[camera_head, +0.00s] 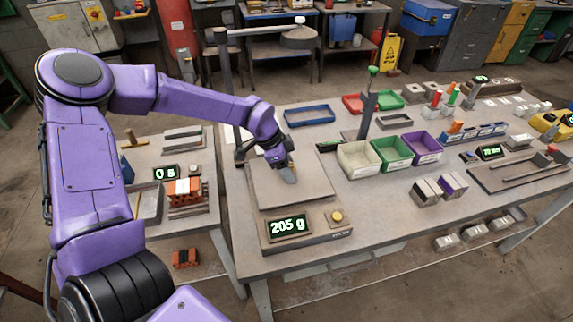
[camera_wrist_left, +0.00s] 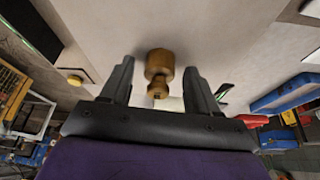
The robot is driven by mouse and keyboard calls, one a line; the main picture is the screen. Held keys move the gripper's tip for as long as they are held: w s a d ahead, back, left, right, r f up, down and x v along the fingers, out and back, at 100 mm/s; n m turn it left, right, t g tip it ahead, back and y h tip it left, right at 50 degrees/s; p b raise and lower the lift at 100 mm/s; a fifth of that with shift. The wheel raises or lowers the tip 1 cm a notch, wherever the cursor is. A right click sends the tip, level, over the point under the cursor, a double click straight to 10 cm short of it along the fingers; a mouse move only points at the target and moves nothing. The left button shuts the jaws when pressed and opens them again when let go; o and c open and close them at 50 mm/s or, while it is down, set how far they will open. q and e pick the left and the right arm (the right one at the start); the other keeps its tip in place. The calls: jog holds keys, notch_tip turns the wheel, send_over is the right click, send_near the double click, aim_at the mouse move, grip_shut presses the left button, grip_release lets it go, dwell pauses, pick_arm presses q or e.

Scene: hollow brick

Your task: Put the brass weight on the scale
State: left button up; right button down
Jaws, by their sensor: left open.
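The scale (camera_head: 305,196) has a flat grey plate, and its display (camera_head: 288,226) reads 205 g. The brass weight (camera_wrist_left: 159,65) shows in the left wrist view as a round golden body with a narrower knob. It appears to stand on the scale's plate (camera_wrist_left: 115,35). My left gripper (camera_head: 289,175) is over the back part of the plate. Its fingers (camera_wrist_left: 158,88) are open, one on each side of the weight's knob, with visible gaps. In the head view the weight is hidden behind or under the gripper. My right gripper is not in view.
A yellow button (camera_head: 336,216) sits at the scale's front right. Cream (camera_head: 358,160), green (camera_head: 390,153) and purple (camera_head: 421,147) bins stand to the right, beside a post with a green top (camera_head: 369,105). A blue tray (camera_head: 309,115) lies behind. Free table lies right of the scale.

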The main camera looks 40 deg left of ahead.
pick_arm(q)
jog(key=p+v, duration=0.3)
jog(key=v, duration=0.9)
